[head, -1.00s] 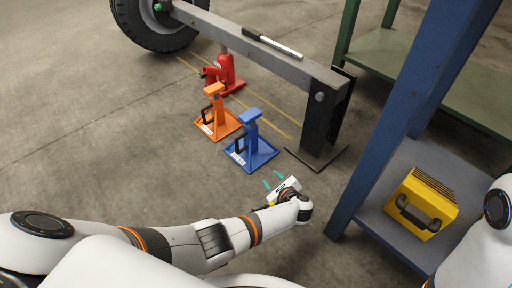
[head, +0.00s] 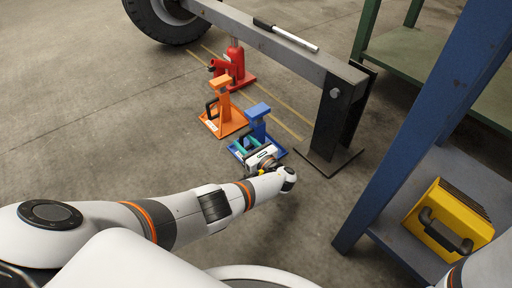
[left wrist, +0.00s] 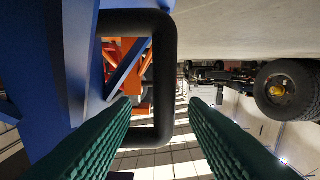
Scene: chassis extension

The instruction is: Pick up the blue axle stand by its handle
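The blue axle stand (head: 257,112) stands upright on the floor, with its base partly hidden behind my left gripper (head: 246,142). Its black loop handle (left wrist: 165,75) shows large in the left wrist view, beside the blue post. My left gripper also shows there (left wrist: 160,104), with its two green ribbed fingers apart. The handle's outer bar lies across the gap between the fingertips. I see no clear grip on it. Only part of my right arm shows at the lower right of the head view; its gripper is not in view.
An orange axle stand (head: 221,105) stands close on the left, with a red jack (head: 234,65) behind it. A grey beam (head: 285,47) with a black upright (head: 333,120) is at the right. A blue rack post (head: 400,130) and a yellow case (head: 447,218) are farther right.

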